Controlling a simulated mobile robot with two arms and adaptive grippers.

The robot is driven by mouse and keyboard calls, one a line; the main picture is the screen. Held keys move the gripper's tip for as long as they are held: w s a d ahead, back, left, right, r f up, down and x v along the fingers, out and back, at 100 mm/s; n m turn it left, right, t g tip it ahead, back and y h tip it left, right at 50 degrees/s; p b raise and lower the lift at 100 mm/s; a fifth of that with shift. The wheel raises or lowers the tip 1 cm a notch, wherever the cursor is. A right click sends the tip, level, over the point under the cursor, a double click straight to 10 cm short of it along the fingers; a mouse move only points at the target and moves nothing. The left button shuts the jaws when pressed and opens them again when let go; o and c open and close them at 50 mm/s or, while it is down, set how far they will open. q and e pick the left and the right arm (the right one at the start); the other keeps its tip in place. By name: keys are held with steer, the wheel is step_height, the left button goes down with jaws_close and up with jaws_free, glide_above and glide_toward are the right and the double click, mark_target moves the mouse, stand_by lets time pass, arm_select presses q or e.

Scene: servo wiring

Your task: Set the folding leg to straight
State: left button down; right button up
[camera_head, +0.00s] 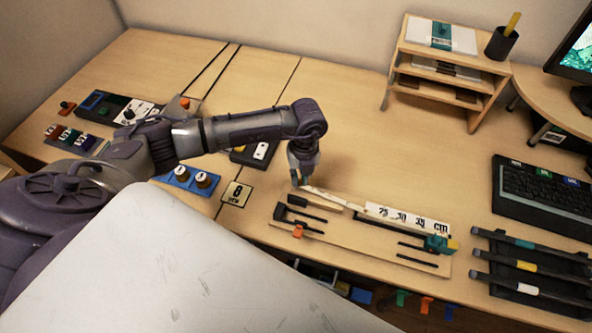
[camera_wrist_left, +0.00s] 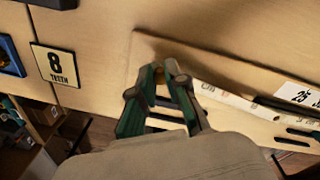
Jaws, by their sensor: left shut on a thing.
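A pale, ruler-like strip, which I take to be the folding leg (camera_head: 322,194), lies slantwise on a wooden board (camera_head: 350,248). It runs from my left gripper toward a white scale label (camera_head: 405,217) marked in cm. My left gripper (camera_head: 299,184) points down at the strip's left end and is shut on it. In the left wrist view the gripper's green-sided fingers (camera_wrist_left: 160,76) close together over the board, with the pale strip (camera_wrist_left: 225,97) leading away to the right. The fingers hide the gripped end. My right gripper is not in view.
A "teeth" card (camera_head: 237,193) and blue knob block (camera_head: 190,179) are left. A black rack (camera_head: 530,270) stands right.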

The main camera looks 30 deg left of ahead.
arm_select(q)
steer(key=shift+s, duration=0.1)
stand_by(0.3)
steer(key=c, duration=1.2)
jaws_free()
steer(key=shift+o, duration=0.2)
step_height(320, 180, up, 12)
steer(key=shift+w+d, duration=0.25)
steer(key=shift+w, duration=0.15)
steer(key=shift+f, duration=0.1)
